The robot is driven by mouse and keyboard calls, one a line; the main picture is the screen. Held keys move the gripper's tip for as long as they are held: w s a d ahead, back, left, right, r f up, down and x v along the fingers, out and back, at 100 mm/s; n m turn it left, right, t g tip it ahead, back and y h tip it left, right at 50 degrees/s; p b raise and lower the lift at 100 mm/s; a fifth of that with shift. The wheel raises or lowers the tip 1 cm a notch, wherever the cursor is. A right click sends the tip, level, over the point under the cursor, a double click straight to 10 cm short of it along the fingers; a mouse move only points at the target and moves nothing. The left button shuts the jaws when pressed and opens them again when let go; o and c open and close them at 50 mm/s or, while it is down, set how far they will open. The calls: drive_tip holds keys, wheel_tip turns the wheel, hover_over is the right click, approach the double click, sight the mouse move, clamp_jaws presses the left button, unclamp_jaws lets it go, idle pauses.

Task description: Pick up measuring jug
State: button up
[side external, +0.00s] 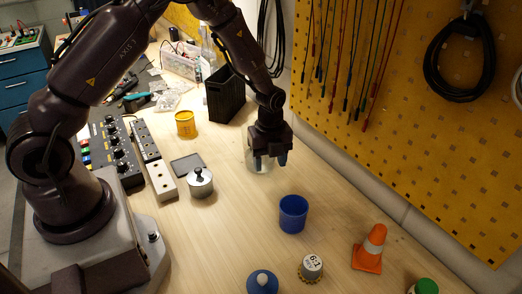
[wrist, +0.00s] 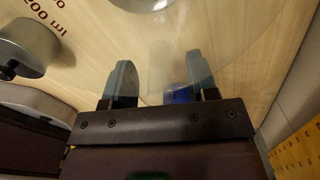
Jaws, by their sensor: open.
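The measuring jug (side external: 250,159) is clear glass and stands on the wooden bench, partly hidden behind my gripper (side external: 270,161). In the wrist view its transparent wall (wrist: 90,40) fills much of the upper picture, with dark red "200 ml" print at the upper left. My gripper (wrist: 160,82) is open there, its two grey fingers apart with clear glass showing between and around them. My fingers point down at the jug in the side view. I cannot tell whether either finger touches the glass.
A blue cup (side external: 293,214) stands in front of the jug. A lidded metal pot (side external: 200,183) is to its left, and a black bin (side external: 225,95) behind. A traffic cone (side external: 370,249) is at front right. A yellow pegboard (side external: 430,120) lines the right side.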

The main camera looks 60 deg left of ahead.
drive_tip(key=shift+c, duration=0.2)
clamp_jaws()
drive_tip(key=shift+r, duration=0.15)
